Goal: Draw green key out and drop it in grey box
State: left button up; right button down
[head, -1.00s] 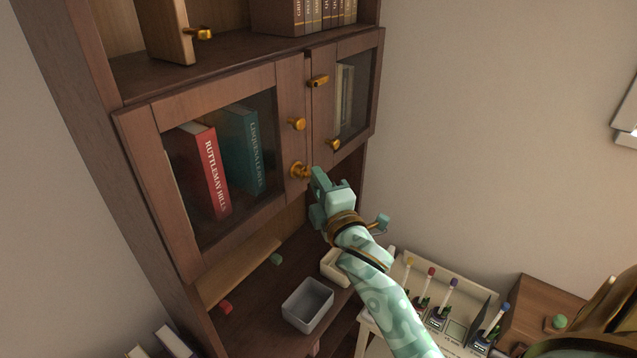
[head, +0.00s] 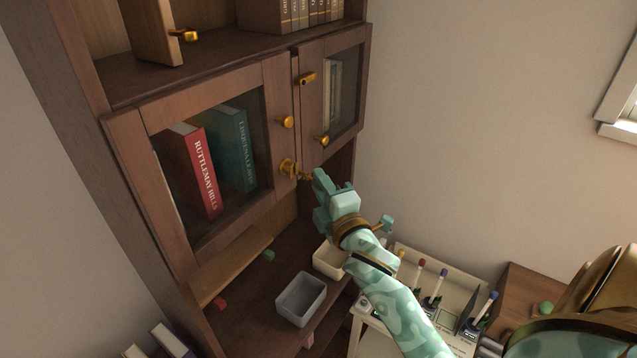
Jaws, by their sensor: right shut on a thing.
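My right gripper (head: 319,187) is shut at the cabinet's lower lock (head: 288,168), a little to its right. A short brass-coloured key shaft (head: 306,177) shows between the lock and the jaws. The jaws hide the rest of the key, so its green part is not seen. I cannot tell whether the shaft's tip is still inside the lock. The grey box (head: 291,311) stands open and looks empty on the shelf below, under and left of the gripper. My left gripper is not in view.
A cream box (head: 322,266) stands just behind the grey box, close to my right arm. A green block (head: 268,255) and a red block (head: 220,303) lie on the shelf. The glass-doored cabinet (head: 185,105) overhangs it. A rack with colored-top tubes (head: 437,290) stands right.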

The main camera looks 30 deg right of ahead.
jog(key=shift+s, duration=0.1)
dwell(0.3)
jog(key=shift+s+d+p, duration=0.2)
jog(key=shift+s+d, duration=0.05)
jog(key=shift+s, duration=0.35)
jog(key=shift+s+d+p, duration=0.2)
jog(key=shift+s+d, duration=0.1)
jog(key=shift+s, duration=0.35)
jog(key=shift+s+d+p, duration=0.2)
jog(key=shift+s+d, duration=0.05)
jog(key=shift+s, duration=0.35)
